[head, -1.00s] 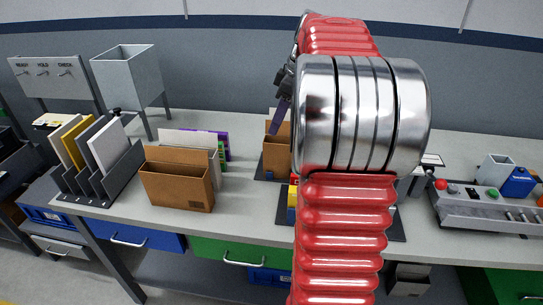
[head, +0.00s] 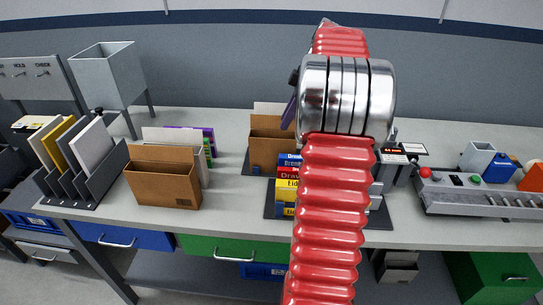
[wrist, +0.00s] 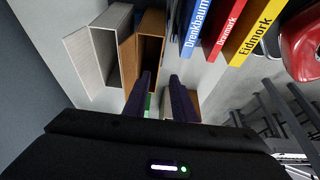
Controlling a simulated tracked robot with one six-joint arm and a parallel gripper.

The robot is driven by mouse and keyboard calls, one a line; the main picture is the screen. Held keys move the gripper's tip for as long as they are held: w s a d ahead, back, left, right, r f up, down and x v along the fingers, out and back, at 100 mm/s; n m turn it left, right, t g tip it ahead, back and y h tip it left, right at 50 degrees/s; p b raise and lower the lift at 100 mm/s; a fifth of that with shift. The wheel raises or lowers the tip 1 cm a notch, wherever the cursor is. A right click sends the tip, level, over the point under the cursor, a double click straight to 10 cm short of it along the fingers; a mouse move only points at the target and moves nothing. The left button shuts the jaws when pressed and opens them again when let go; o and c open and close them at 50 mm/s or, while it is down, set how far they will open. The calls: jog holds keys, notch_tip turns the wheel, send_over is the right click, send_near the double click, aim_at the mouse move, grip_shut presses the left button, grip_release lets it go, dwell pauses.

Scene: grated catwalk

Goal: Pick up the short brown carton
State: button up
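Two brown cartons are in the head view: a wide open-topped one (head: 163,189) on the left of the bench, and another (head: 268,156) near the middle, partly behind my arm. I cannot tell for certain which is the short one. The middle carton (wrist: 152,30) shows open in the wrist view, with a pale box (wrist: 95,67) beside it on the wall side. My gripper (wrist: 161,74) is open and empty, its dark purple fingers apart just below the middle carton in the picture. In the head view, my arm hides most of the gripper.
Upright books (wrist: 232,28) stand near the middle carton. A dark file rack (head: 98,180) and a metal hopper (head: 105,75) are on the left. A control panel (head: 470,198) is on the right. Bare bench lies between the two cartons.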

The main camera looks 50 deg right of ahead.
aim_at(279, 133)
jog(key=x, duration=0.6)
jog(key=shift+a+f, duration=0.1)
jog(key=shift+f, duration=0.2)
jog(key=shift+w, duration=0.1)
jog(key=x, duration=0.5)
jog(key=shift+f, duration=0.1)
jog(key=shift+f, duration=0.25)
dwell(0.7)
jog(key=shift+c, duration=0.4)
grip_shut()
dwell(1.1)
